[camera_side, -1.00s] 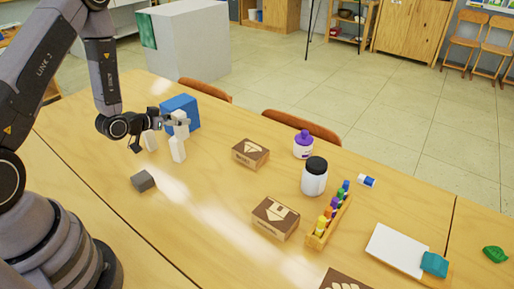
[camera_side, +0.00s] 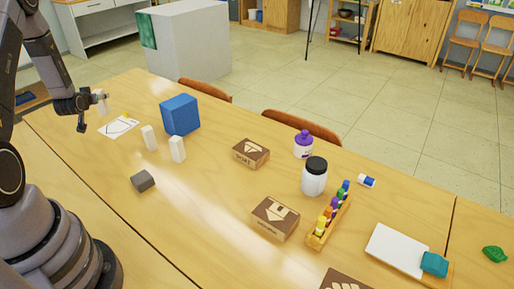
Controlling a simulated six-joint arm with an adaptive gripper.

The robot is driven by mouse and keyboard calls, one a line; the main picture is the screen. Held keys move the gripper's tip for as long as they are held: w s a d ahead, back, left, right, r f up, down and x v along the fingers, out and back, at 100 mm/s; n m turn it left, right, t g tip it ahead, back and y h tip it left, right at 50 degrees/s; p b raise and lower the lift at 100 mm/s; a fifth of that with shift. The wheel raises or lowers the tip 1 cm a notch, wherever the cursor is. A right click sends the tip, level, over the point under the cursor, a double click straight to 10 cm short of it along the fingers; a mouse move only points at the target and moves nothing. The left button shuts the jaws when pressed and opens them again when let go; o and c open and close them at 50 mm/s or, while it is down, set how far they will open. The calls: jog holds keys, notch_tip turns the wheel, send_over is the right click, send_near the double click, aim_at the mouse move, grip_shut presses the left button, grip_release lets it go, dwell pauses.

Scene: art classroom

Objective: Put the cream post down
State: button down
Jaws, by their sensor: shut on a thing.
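My gripper (camera_side: 91,110) is at the far left of the table, shut on a small cream post (camera_side: 101,101). The post is held upright above the table, near a white sheet with a black outline drawn on it (camera_side: 118,127). Two white posts stand upright on the table to the right, one nearer the sheet (camera_side: 149,138) and one beside it (camera_side: 177,149). The fingers hide part of the held post.
A blue block (camera_side: 180,115) stands behind the white posts. A dark grey block (camera_side: 143,181) lies in front of them. Brown boxes (camera_side: 251,153), jars (camera_side: 314,176) and a rack of coloured pieces (camera_side: 329,222) are further right. Bare table surrounds the sheet.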

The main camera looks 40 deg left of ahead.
jog(key=shift+w+a+f, duration=0.9)
jog(key=shift+a+f, duration=0.15)
jog(key=shift+f, duration=0.7)
jog(key=shift+w+a+f, duration=0.9)
jog(key=shift+a+f, duration=0.1)
jog(key=shift+f, duration=0.7)
jog(key=shift+w+a+f, duration=0.9)
jog(key=shift+a+f, duration=0.15)
jog(key=shift+f, duration=0.7)
jog(key=shift+f, duration=0.15)
jog(key=c, duration=0.7)
grip_release()
jog(key=shift+c, duration=0.2)
